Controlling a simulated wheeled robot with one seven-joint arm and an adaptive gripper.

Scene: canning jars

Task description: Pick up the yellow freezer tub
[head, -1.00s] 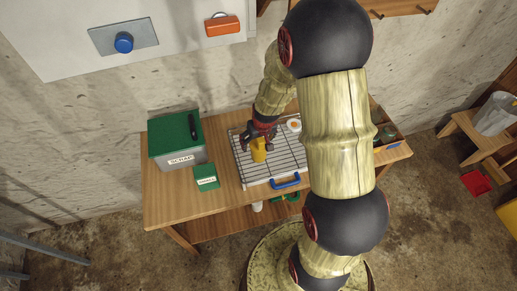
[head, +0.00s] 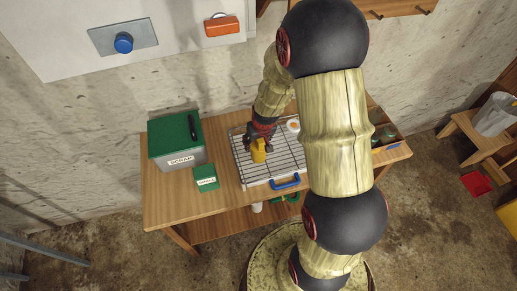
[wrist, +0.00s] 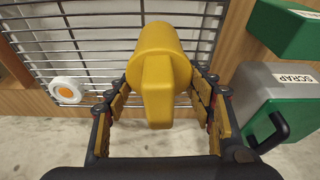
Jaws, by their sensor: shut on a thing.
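The yellow freezer tub (wrist: 160,65) is between the two fingers of my gripper (wrist: 160,112) in the wrist view. The fingers are shut on it from both sides. In the head view the yellow tub (head: 258,151) shows at the wire rack (head: 284,164), with my gripper (head: 260,143) just above and around it. Whether the tub touches the rack or is lifted off it, I cannot tell.
A grey SCRAP bin with a green lid (head: 176,133) and a small green box (head: 206,177) stand left of the rack. A white disc with an orange centre (head: 293,125) lies on the rack's far side. A blue handle (head: 285,181) is at its front.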

